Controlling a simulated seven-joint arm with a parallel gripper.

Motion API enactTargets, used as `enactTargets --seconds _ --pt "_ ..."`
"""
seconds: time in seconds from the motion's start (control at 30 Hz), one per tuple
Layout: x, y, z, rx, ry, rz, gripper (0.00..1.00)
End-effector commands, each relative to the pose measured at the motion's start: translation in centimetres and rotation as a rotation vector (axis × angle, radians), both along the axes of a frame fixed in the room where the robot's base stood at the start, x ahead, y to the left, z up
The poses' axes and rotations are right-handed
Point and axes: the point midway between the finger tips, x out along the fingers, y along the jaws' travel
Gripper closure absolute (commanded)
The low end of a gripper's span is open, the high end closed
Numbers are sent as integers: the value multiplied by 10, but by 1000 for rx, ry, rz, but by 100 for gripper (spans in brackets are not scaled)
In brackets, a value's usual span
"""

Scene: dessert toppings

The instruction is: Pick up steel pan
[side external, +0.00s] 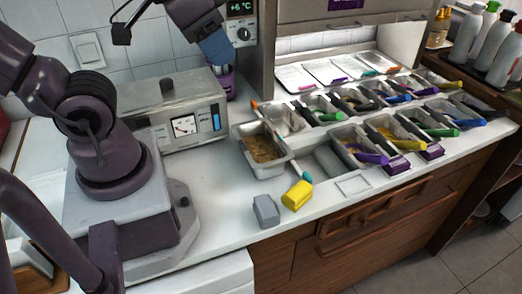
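A steel pan (285,160) with brown granular contents stands on the white counter, left of the row of topping pans. An empty-looking steel pan (281,121) sits just behind it, and a low grey pan (330,161) is to its right. My gripper (217,48) is at the top of the side view, above and behind the filled pan and well apart from it. A blue part shows at the arm's end.
A yellow block (297,195) and a grey block (266,211) lie near the counter's front edge. A metal appliance (180,110) with a dial stands left of the pan. Several topping pans with coloured scoops fill the right. Bottles (468,35) stand at back right.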

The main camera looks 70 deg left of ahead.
Motion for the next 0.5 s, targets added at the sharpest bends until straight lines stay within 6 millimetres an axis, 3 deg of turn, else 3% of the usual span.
enactTargets --seconds 0.27,0.5 --pt "31 -13 -56 -49 296 -20 65" --pt "69 -7 -118 -32 483 305 65"
